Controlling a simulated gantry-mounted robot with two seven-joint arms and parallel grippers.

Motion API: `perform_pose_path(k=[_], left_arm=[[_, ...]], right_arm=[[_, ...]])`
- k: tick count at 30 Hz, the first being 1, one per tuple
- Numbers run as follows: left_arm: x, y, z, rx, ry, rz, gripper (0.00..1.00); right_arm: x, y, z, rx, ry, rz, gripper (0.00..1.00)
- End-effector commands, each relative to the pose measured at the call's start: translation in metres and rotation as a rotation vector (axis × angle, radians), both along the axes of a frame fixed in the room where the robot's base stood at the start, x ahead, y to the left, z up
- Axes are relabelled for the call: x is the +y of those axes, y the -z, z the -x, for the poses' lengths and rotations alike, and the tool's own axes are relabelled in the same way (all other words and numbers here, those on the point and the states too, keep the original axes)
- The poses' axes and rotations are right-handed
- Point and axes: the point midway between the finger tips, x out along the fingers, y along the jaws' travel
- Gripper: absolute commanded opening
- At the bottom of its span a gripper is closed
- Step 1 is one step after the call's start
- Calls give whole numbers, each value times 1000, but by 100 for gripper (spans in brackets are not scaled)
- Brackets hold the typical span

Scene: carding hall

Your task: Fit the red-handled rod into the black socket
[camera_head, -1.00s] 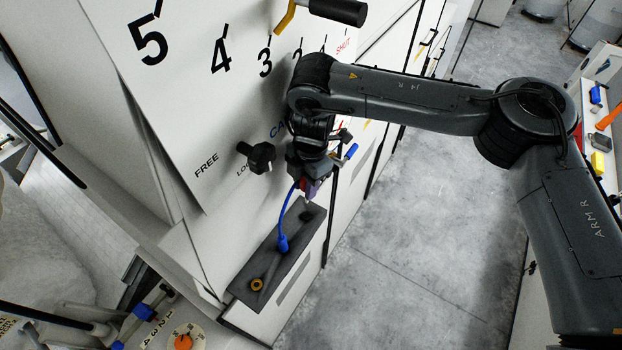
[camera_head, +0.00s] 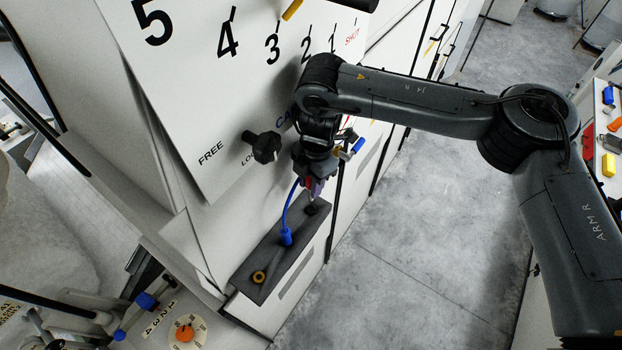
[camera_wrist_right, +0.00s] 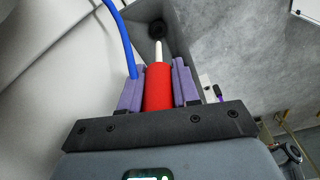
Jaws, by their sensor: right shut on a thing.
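My right gripper (camera_head: 315,188) is just above the grey ledge at the foot of the panel. In the right wrist view its purple fingers (camera_wrist_right: 158,88) are shut on the red handle of the rod (camera_wrist_right: 158,86). The rod's pale shaft (camera_wrist_right: 158,51) points away from the gripper toward the round black socket (camera_wrist_right: 157,28). The tip overlaps the socket's near edge in that view; I cannot tell whether it has entered. In the head view the socket (camera_head: 312,208) sits near the ledge's far end, partly hidden by the gripper. My left gripper is not in view.
A blue plug with a cable (camera_head: 287,237) stands on the grey ledge (camera_head: 275,262), close to the gripper's left. A brass-coloured ring (camera_head: 258,277) lies nearer. A black knob (camera_head: 264,146) juts from the white panel.

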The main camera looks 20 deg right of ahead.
Motion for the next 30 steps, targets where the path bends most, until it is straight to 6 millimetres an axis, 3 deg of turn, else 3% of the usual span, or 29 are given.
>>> perform_pose_path(k=[12,30], left_arm=[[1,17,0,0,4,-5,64],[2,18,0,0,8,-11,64]], right_arm=[[0,33,0,0,1,-1,1],[0,36,0,0,0,0,1]])
